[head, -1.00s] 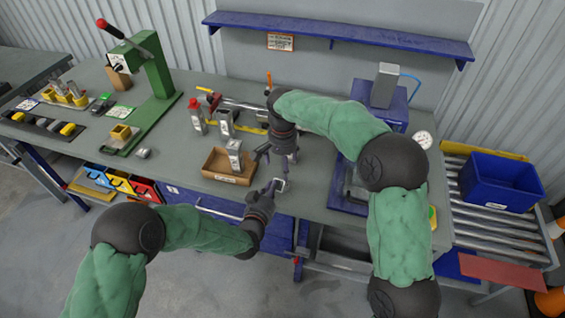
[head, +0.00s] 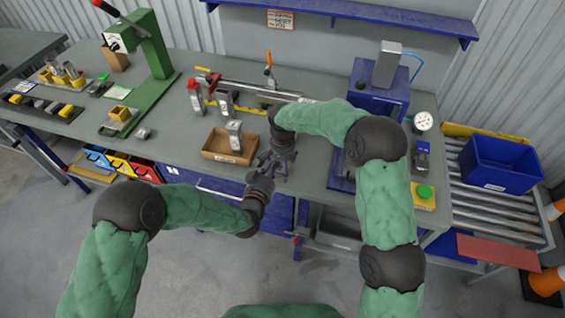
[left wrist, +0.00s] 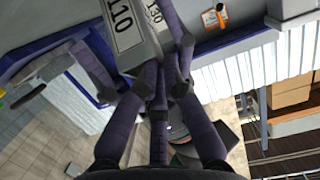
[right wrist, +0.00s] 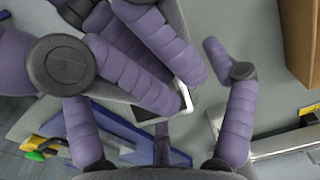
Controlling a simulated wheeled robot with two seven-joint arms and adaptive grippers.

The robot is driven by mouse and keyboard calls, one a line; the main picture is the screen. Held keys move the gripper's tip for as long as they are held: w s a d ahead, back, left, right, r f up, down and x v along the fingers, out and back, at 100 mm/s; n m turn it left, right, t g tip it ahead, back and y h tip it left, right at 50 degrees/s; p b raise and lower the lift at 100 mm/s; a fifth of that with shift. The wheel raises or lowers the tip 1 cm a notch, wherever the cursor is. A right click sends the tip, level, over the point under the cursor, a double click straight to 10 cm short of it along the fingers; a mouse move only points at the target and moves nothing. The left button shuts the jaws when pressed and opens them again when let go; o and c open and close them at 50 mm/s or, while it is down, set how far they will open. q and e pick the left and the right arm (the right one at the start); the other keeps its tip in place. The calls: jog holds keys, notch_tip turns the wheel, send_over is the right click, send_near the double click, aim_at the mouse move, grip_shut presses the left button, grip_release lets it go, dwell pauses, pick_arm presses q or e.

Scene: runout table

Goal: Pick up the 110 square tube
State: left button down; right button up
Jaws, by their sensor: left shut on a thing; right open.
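The 110 square tube (left wrist: 122,22), grey metal with a black-on-white 110 label, is in my left gripper (left wrist: 150,75) in the left wrist view. In the head view my left gripper (head: 264,164) is just right of the cardboard tray, and its fingers mostly hide the tube. My right gripper (head: 279,174) is open close beside it. In the right wrist view, the left fingers wrap the tube, whose pale open end (right wrist: 184,98) shows between the spread fingers of my right gripper (right wrist: 160,100). I cannot tell whether the right fingers touch it.
A tube labelled 130 (left wrist: 155,12) shows behind the 110. The cardboard tray (head: 215,156) holds an upright tube (head: 234,136). More upright tubes (head: 194,97) stand behind it. A green press (head: 153,65) is at left, a blue machine (head: 372,96) at right. A blue bin (head: 500,165) sits on rollers.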

jog(key=c, duration=1.3)
jog(key=shift+c, duration=0.2)
pick_arm(q)
jog(key=shift+r, duration=0.6)
jog(key=shift+s, duration=0.1)
jog(key=v, duration=1.2)
jog(key=shift+r, duration=0.1)
pick_arm(e)
jog(key=shift+f, duration=0.1)
